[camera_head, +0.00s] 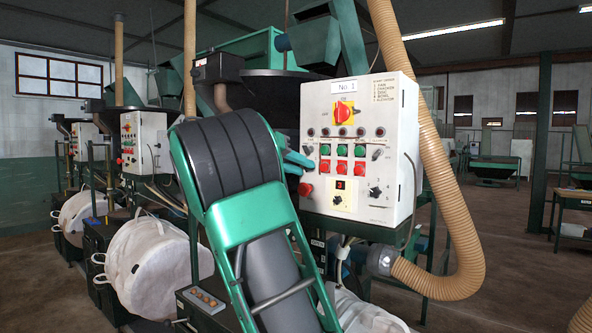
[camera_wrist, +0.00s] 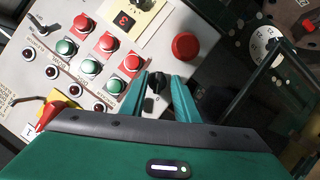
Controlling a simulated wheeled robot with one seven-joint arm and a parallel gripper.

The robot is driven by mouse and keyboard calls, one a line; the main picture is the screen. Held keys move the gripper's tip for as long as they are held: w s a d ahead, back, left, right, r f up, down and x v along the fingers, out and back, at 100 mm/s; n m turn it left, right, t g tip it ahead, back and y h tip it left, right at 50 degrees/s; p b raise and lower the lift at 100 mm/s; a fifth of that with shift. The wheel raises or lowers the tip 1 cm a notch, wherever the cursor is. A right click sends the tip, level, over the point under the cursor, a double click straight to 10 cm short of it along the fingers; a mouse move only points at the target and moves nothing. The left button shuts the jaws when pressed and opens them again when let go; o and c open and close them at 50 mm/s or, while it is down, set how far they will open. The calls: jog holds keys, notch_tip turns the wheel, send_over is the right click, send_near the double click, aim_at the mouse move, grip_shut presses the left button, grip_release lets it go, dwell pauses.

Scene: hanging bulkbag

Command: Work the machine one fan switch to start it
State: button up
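The No 1 machine's white control box (camera_head: 391,200) stands right of centre in the head view. The fan switch, a black selector knob (camera_head: 308,152), is at the panel's left side, left of the green buttons. It also shows in the wrist view as a black knob (camera_wrist: 157,82). My gripper (camera_head: 303,163) reaches in from the left at the panel's left edge. In the wrist view my gripper (camera_wrist: 160,77) is open, its teal fingers on either side of the knob with a gap showing. Whether a fingertip touches the panel I cannot tell.
A red mushroom button (camera_head: 305,189) sits just below the fan switch. Green and red push buttons (camera_head: 342,151) are close on its right. A red-yellow main switch (camera_head: 344,112) is above, and a ribbed hose (camera_head: 455,205) curves right of the box. White bags (camera_head: 150,262) hang at left.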

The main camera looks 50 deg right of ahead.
jog(key=c, duration=0.7)
jog(key=shift+o, duration=0.2)
grip_shut()
jog(key=m+t, duration=0.3)
jog(key=m, duration=0.2)
jog(key=m+t, duration=0.2)
jog(key=shift+s+a+m+t+y, duration=0.1)
jog(key=shift+s+m+t+y, duration=0.2)
jog(key=shift+m, duration=0.1)
jog(key=shift+w, duration=0.1)
